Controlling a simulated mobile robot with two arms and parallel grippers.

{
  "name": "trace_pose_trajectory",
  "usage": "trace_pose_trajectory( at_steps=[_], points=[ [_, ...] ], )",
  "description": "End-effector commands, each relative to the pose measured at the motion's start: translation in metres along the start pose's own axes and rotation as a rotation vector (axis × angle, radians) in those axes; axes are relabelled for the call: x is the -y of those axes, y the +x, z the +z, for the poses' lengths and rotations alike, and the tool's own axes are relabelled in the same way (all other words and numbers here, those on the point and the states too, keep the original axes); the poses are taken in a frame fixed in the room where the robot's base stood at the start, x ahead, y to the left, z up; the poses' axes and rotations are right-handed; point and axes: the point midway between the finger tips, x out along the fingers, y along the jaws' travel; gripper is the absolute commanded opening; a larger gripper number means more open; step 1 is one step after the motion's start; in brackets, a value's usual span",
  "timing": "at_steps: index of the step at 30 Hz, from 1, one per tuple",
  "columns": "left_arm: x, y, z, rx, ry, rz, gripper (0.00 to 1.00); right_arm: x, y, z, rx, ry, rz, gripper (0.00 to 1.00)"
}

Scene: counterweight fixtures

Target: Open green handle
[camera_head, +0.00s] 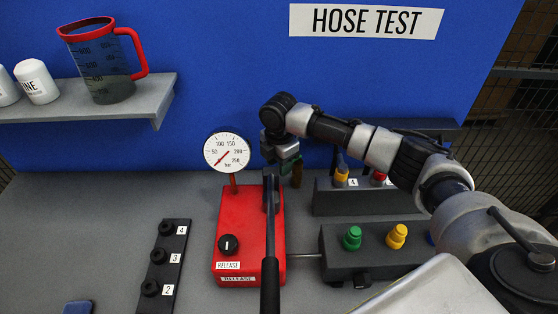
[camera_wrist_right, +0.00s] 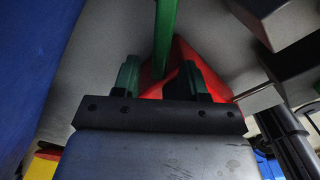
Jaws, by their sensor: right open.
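A green bar (camera_wrist_right: 165,38), which looks like the green handle, runs down from the top of the right wrist view to between my right gripper's fingers. My right gripper (camera_wrist_right: 158,82) is open, with one finger on each side of the bar; I cannot tell whether they touch it. Red pump body (camera_wrist_right: 185,55) shows behind the fingers. In the head view my right gripper (camera_head: 288,170) is at the far end of the red pump (camera_head: 240,220), beside its black lever (camera_head: 270,265). The green handle is mostly hidden there. My left gripper is not in view.
A pressure gauge (camera_head: 227,152) stands on the pump. A dark block with a green knob (camera_head: 352,238) and a yellow knob (camera_head: 397,236) is to the right. A numbered black strip (camera_head: 168,262) lies left. A shelf (camera_head: 90,115) holds a jug (camera_head: 100,65).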

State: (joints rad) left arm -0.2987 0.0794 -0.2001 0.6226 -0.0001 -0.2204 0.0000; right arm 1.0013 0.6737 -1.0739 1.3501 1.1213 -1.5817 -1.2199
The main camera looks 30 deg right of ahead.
Motion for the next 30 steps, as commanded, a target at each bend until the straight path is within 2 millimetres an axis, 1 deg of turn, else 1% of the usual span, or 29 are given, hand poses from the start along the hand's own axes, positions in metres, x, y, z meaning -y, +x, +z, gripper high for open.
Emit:
trace_pose_trajectory(
  at_steps=[7,8,15,16,24,30],
  points=[
    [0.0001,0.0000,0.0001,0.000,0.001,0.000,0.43,0.0001,0.0013,0.0000,0.000,-0.001,0.000,0.43],
    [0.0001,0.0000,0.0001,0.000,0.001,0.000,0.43,0.0001,0.0013,0.0000,0.000,-0.001,0.000,0.40],
    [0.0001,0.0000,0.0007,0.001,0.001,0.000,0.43,0.0000,0.0009,0.0001,0.000,0.000,0.000,0.03],
    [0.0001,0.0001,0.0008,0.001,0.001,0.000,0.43,0.0000,0.0009,0.0001,0.000,0.000,0.000,0.00],
    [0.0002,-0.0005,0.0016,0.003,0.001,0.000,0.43,0.0002,0.0004,0.0002,0.000,-0.003,0.000,0.00],
    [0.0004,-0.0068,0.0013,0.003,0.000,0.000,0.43,0.0033,-0.0011,0.0006,0.000,-0.045,-0.001,0.00]
  ],
)
